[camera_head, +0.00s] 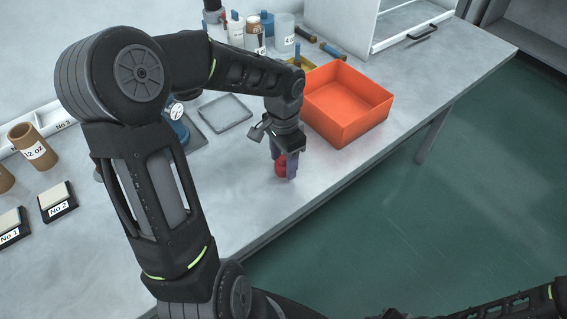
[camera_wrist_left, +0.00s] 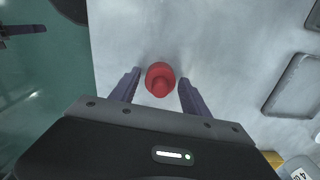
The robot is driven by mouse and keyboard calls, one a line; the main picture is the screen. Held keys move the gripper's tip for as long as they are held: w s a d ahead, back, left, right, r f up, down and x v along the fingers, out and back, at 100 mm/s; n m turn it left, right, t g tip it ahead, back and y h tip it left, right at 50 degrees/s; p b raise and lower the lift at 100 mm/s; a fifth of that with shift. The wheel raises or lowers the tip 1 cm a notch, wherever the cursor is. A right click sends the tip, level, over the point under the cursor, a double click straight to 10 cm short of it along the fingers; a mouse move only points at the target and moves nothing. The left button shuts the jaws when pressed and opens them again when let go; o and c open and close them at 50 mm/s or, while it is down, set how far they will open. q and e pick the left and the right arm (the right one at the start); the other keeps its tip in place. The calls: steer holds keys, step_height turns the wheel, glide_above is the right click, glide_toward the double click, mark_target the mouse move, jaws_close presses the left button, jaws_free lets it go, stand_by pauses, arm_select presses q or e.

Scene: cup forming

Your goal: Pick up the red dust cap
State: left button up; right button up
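The red dust cap (camera_head: 281,166) sits on the grey table, near its front edge, in the head view. In the left wrist view the red dust cap (camera_wrist_left: 160,79) lies between the tips of my left gripper (camera_wrist_left: 157,90), with a visible gap on each side. My left gripper (camera_head: 284,163) points down at the cap in the head view, and its fingers partly hide it. The left fingers are open. My right arm shows only in part at the lower right of the head view, and its gripper cannot be made out.
An orange open bin (camera_head: 347,103) stands just right of my left gripper. A grey tray (camera_head: 224,114) lies behind it. Bottles and cups (camera_head: 254,36) stand at the back. Labelled blocks (camera_head: 57,202) sit at the left. The table's front edge is close to the cap.

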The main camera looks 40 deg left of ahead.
mark_target(283, 157)
arm_select(q)
steer(key=c, duration=1.1)
step_height(283, 157, up, 10)
steer(key=shift+b, duration=0.35)
